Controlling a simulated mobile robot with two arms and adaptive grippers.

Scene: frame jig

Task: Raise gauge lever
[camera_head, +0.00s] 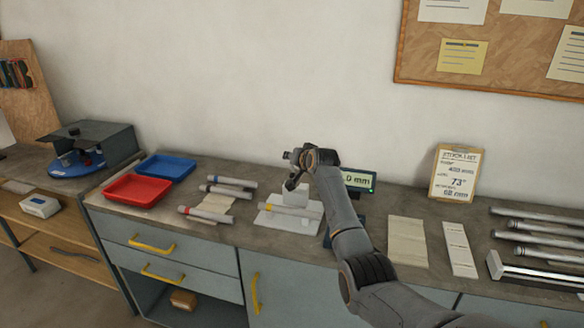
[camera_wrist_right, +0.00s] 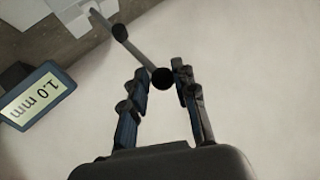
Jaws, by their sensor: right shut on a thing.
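The gauge lever (camera_wrist_right: 140,56) is a thin grey rod with a black ball knob (camera_wrist_right: 162,78) at its end. A second black knob (camera_wrist_right: 120,33) sits further along the rod. My right gripper (camera_wrist_right: 161,73) is shut on the lever's end knob, one finger on each side. In the head view my right gripper (camera_head: 293,172) is above the light gauge base (camera_head: 275,220), and the lever is mostly hidden behind it. My left gripper is out of view.
A red tray (camera_head: 138,190) and a blue tray (camera_head: 165,168) stand on the bench at left, with several grey tubes (camera_head: 228,188) beside them. A clipboard (camera_head: 455,173) leans on the wall. Pale strips (camera_head: 408,242) and several long tubes (camera_head: 540,228) lie at right.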

